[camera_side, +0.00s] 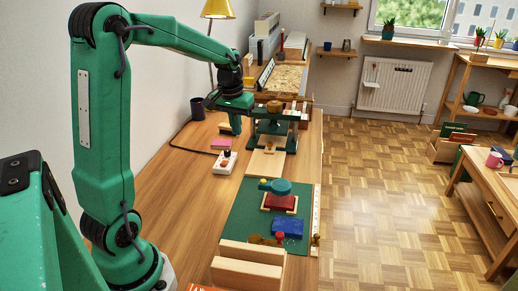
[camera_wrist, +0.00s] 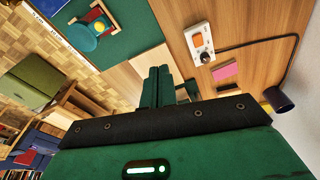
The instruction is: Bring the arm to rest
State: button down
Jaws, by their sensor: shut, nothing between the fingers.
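My green arm reaches over the back part of the wooden workbench (camera_side: 190,200). In the side view my gripper (camera_side: 236,127) points down above the bench, near a green press-like stand (camera_side: 289,141). In the wrist view my gripper's two green fingers (camera_wrist: 158,82) are together with nothing between them. It appears clear of the bench, though the exact gap is hard to judge.
A white switch box (camera_side: 225,162) with a cable and a pink pad (camera_side: 221,143) lie close to my gripper. A dark mug (camera_side: 197,108) stands by the wall.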

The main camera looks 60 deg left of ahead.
jog(key=s+d+r+m+t, duration=0.2)
jog(key=s+d+m, duration=0.1)
jog(key=s+d, duration=0.5)
jog(key=s+d+r+m+t, duration=0.2)
jog(key=s+d+r+m, duration=0.1)
jog(key=s+d, duration=0.5)
jog(key=d, duration=0.3)
jog(key=shift+d+h, duration=0.4)
